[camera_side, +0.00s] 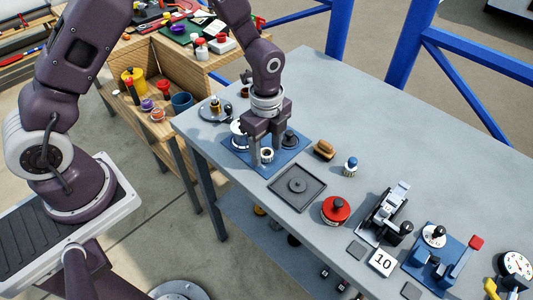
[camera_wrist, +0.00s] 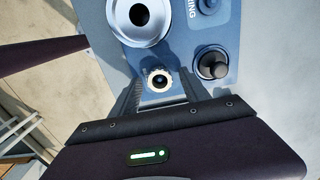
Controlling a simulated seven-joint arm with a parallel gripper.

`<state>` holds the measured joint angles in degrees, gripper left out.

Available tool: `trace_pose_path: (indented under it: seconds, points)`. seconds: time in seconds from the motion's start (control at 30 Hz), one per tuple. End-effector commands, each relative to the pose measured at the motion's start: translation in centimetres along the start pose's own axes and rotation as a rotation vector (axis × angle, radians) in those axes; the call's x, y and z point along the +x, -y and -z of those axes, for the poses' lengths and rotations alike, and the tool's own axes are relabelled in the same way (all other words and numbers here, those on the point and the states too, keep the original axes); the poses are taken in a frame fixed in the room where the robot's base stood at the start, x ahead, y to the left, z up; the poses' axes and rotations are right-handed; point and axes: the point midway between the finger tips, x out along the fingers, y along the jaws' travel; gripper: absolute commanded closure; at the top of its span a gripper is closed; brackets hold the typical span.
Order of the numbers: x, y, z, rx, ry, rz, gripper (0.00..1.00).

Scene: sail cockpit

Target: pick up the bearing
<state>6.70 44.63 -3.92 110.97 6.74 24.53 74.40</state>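The bearing, as I take it, is a small pale ring with a dark centre (camera_side: 267,154). It is at the front of the blue board (camera_side: 237,160) on the grey bench. In the wrist view the small ring (camera_wrist: 159,79) lies between my two fingers, with a gap on each side. My gripper (camera_side: 268,159) points down over the board in the side view. Its fingers are apart and straddle the ring without visibly gripping it. The fingertips' exact height over the board is hard to tell.
A larger silver ring (camera_wrist: 122,14) and a black knob (camera_wrist: 212,64) are close by on the board. A dark square tray (camera_side: 297,186), a red round part (camera_side: 336,209) and a brown part (camera_side: 324,150) sit to the right. The bench's right rear is clear.

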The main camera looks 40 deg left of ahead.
Motion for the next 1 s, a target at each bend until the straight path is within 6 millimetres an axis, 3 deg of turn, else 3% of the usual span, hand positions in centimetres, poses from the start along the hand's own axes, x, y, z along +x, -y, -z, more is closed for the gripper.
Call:
trace_pose_path:
  seconds: [0.03,0.2,0.27,0.57,0.8,1.0]
  points:
    - [0.0,0.0,0.0,0.000,0.000,0.000,0.58]
    - [0.0,0.0,0.0,0.000,0.000,0.000,0.91]
    - [0.0,0.0,0.0,0.000,0.000,0.000,1.00]
    - [-0.9,0.1,0.0,-0.001,-0.001,0.003,1.00]
    - [-6.9,0.1,0.0,-0.002,-0.002,0.005,1.00]
    - [-9.8,0.0,0.0,-0.001,-0.001,0.001,1.00]
